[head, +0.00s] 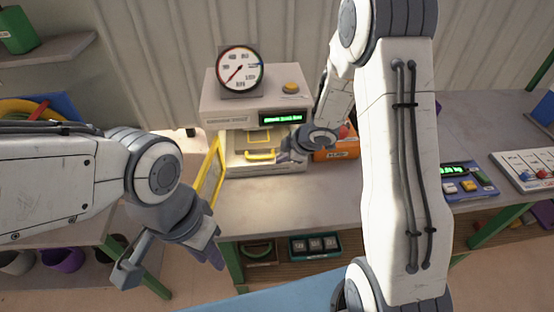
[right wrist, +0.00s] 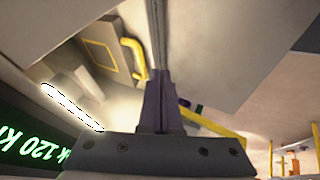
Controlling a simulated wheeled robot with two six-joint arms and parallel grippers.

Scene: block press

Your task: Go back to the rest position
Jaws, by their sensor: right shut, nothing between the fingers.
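My right gripper (head: 285,155) is at the front opening of the press (head: 225,105), beside the yellow handle (head: 262,155) inside it. In the right wrist view its purple fingers (right wrist: 158,100) are together with nothing between them, and the yellow handle (right wrist: 135,58) shows just beyond, apparently apart from them. My left gripper (head: 213,255) hangs at the lower left, over the gap in front of the table, pointing down. Its fingertips are small and partly overlapped, so its opening is unclear. I see nothing held in it.
The press's yellow-framed door (head: 208,178) stands open on the left, near my left gripper. A gauge (head: 239,68) and an orange button (head: 290,87) top the press. An orange box (head: 338,152) sits right of it. The table front (head: 280,205) is clear.

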